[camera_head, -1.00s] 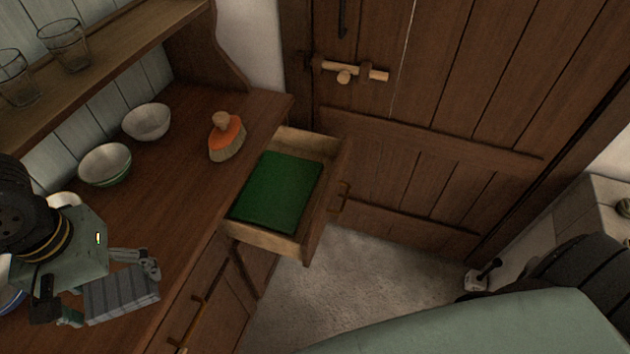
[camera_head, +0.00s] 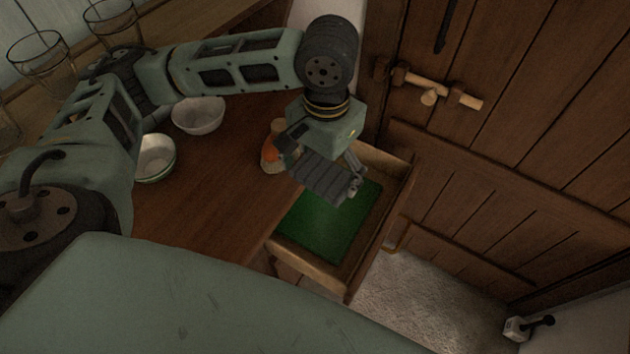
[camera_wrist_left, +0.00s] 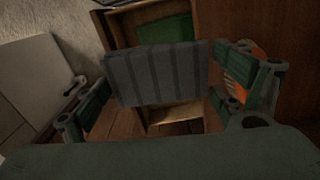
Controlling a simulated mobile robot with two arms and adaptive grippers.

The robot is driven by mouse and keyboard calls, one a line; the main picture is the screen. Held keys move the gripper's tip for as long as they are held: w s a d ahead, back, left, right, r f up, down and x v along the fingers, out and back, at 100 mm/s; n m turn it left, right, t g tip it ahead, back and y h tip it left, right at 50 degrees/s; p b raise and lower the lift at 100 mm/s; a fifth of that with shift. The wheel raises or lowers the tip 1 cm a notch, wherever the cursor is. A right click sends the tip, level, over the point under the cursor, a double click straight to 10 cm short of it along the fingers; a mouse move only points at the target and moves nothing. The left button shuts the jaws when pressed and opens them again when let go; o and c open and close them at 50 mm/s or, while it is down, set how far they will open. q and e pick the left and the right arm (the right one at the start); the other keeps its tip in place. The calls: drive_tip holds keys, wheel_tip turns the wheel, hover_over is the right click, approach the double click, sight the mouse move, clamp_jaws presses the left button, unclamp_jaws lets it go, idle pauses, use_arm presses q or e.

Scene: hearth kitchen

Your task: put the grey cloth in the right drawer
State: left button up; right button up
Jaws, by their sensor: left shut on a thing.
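The grey cloth (camera_head: 322,176) is a folded, ribbed piece held in my left gripper (camera_head: 318,172). It also shows in the left wrist view (camera_wrist_left: 158,74), between the two fingers. In the left wrist view the drawer (camera_wrist_left: 122,28) is partly hidden behind the grey cloth. My right gripper is not in view.
An orange-topped brush (camera_head: 270,156) stands on the counter beside the gripper. Two bowls, one plain (camera_head: 198,115) and one green-rimmed (camera_head: 157,158), are on the counter. Glasses (camera_head: 42,62) stand on the shelf at left. A wooden door (camera_head: 500,150) is beyond the drawer.

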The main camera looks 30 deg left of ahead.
use_arm(q)
drive_tip(key=shift+w+d+f+m+b, duration=0.3)
drive_tip(key=shift+w+d+f+m, duration=0.4)
drive_tip(key=shift+f, duration=0.1)
drive_tip(key=w+d+f+m+b, duration=0.1)
drive_tip(key=w+f+m, duration=0.2)
drive_tip(key=f+m, duration=0.2)
drive_tip(key=w+d+f+m+b, duration=0.2)
drive_tip(key=f+m, duration=0.3)
drive_tip(key=f, duration=0.5)
drive_tip(key=w+d+f+m+b, duration=0.1)
drive_tip(key=w+f+m, duration=0.3)
drive_tip(key=f, duration=0.4)
drive_tip(key=shift+w+d+f+m+b, duration=0.2)
drive_tip(key=shift+m+b, duration=0.25)
drive_tip(key=shift+m, duration=0.15)
drive_tip(key=shift+f, duration=1.7)
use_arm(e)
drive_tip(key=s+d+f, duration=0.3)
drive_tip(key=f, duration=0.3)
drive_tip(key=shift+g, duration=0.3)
use_arm(q)
drive_tip(key=shift+f, duration=0.1)
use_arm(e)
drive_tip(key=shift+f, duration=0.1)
